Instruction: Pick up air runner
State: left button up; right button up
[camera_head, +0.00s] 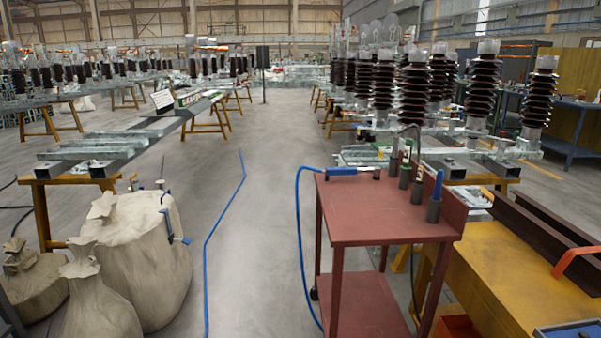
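A blue air tool, which looks like the air runner (347,171), lies on its side at the far edge of the red cart's top (375,220). A blue hose (298,240) runs from its left end, over the cart's left side and down to the floor. The tool's darker right end points toward the upright holders on the cart. Neither of my grippers shows in this view.
Several dark cylindrical holders (434,209) stand along the cart's right side. A yellow bench (490,290) adjoins at right. Tied sacks (145,265) stand at left. A blue hose line (224,215) crosses the otherwise clear aisle floor (255,270). Tall ribbed insulators stand behind the cart.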

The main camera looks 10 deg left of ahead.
aim_at(329, 171)
jog(key=z, duration=0.05)
jog(key=k, duration=0.45)
jog(key=u, duration=0.85)
jog(key=i, duration=4.45)
jog(key=z, duration=1.3)
